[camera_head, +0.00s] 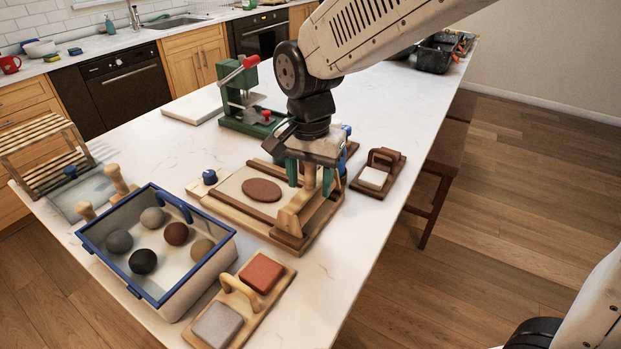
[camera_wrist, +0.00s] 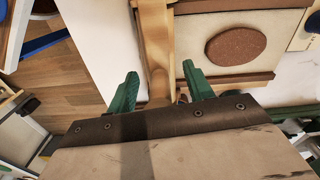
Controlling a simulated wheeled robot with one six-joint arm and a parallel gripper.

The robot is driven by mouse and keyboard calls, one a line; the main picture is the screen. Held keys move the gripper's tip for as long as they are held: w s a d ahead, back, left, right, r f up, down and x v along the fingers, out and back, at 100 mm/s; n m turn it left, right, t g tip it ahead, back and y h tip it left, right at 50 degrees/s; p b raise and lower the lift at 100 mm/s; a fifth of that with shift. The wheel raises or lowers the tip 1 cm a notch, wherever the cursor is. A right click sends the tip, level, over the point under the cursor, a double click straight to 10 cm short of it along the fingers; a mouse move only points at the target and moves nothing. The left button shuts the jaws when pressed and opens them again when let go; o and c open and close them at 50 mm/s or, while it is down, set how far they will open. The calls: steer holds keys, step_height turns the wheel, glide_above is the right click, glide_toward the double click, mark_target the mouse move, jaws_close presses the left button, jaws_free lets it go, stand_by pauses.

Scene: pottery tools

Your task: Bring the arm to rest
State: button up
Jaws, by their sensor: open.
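My gripper (camera_head: 309,178) points down over the right side of a wooden board (camera_head: 226,212) on the white table. Its two green fingers are open. A wooden upright piece (camera_head: 293,217) on the board's right edge stands below and between the fingers. In the wrist view my gripper (camera_wrist: 160,85) shows a gap on both sides of the wooden piece (camera_wrist: 153,50), though contact lower down is hidden. A flat brown clay disc (camera_head: 262,190) lies on the board, left of the gripper.
A blue-rimmed bin (camera_head: 228,233) of clay balls and a handled wooden tray (camera_head: 249,304) stand in front. A green press (camera_head: 232,98) stands behind, a small handled tray (camera_head: 378,173) to the right. A wooden rack (camera_head: 40,140) is at the left.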

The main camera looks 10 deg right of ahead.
step_height(320, 180, up, 7)
steer(key=shift+r, duration=0.15)
steer(key=s+d+r+n+t, duration=0.1)
steer(key=s+d+r+n, duration=0.1)
steer(key=s+d, duration=0.45)
steer(key=s+d+r+n, duration=0.15)
steer(key=s+d, duration=0.25)
steer(key=d, duration=0.5)
steer(key=s+d+f+n, duration=0.2)
steer(key=s+d, duration=0.3)
steer(key=s, duration=0.4)
steer(key=shift+d+f+n, duration=0.3)
steer(key=shift+f+n, duration=0.05)
steer(key=shift+f, duration=0.55)
